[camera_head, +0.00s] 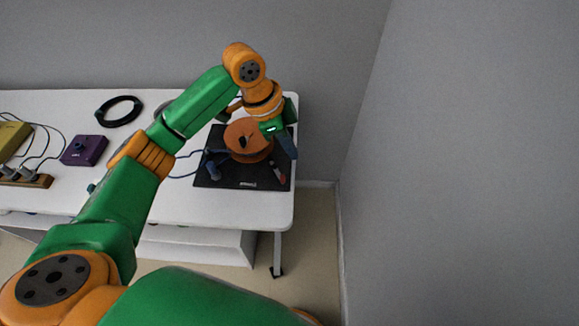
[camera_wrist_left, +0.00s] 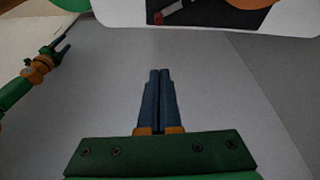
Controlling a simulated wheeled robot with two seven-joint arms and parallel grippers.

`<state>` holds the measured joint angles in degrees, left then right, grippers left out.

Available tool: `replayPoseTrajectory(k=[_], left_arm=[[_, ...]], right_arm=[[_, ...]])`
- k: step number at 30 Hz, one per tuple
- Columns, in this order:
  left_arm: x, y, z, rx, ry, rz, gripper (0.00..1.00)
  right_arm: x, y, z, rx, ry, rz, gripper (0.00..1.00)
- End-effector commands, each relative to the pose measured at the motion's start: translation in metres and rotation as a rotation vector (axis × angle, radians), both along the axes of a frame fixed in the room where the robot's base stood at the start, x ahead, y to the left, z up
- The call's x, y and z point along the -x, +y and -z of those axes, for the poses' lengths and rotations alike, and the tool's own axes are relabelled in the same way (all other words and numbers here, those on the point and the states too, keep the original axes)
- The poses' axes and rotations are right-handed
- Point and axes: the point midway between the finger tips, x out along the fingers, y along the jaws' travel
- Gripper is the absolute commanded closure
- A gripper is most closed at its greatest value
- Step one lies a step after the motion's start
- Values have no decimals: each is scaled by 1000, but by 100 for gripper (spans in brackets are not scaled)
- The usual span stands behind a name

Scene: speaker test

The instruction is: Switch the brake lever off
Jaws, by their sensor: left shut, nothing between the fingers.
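A small lever with a red end (camera_head: 278,172) is at the right of a black base plate (camera_head: 215,177), beside a round orange drum (camera_head: 258,155). I take it for the brake lever; its exact position is too small to tell. In the left wrist view a red-ended piece (camera_wrist_left: 166,14) shows on the black plate at the top. My left gripper (camera_head: 291,152) is above the plate's right side, near the drum and lever. Its blue fingers (camera_wrist_left: 160,72) are together and empty. My right gripper (camera_wrist_left: 64,42) shows small at the left wrist view's upper left, fingers apart.
On the white table (camera_head: 240,208) are a black cable ring (camera_head: 119,111), a purple box (camera_head: 85,150), a yellow box (camera_head: 12,138) and a power strip (camera_head: 25,178) with cables. A grey wall (camera_head: 460,160) stands to the right, beyond a floor gap.

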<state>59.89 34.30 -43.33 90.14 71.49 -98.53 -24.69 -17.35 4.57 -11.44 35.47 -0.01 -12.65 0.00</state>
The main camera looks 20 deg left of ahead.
Motion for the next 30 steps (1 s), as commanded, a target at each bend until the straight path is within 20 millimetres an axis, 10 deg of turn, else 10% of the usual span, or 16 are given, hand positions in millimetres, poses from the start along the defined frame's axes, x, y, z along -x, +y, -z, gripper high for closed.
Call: replayPoseTrajectory(k=[18,30], left_arm=[[-13,-31,97,-1,3,0,100],[3,6,95,-1,-1,1,100]], right_arm=[[-2,0,5,-1,-4,0,50],[-3,0,-11,-1,-6,0,50]])
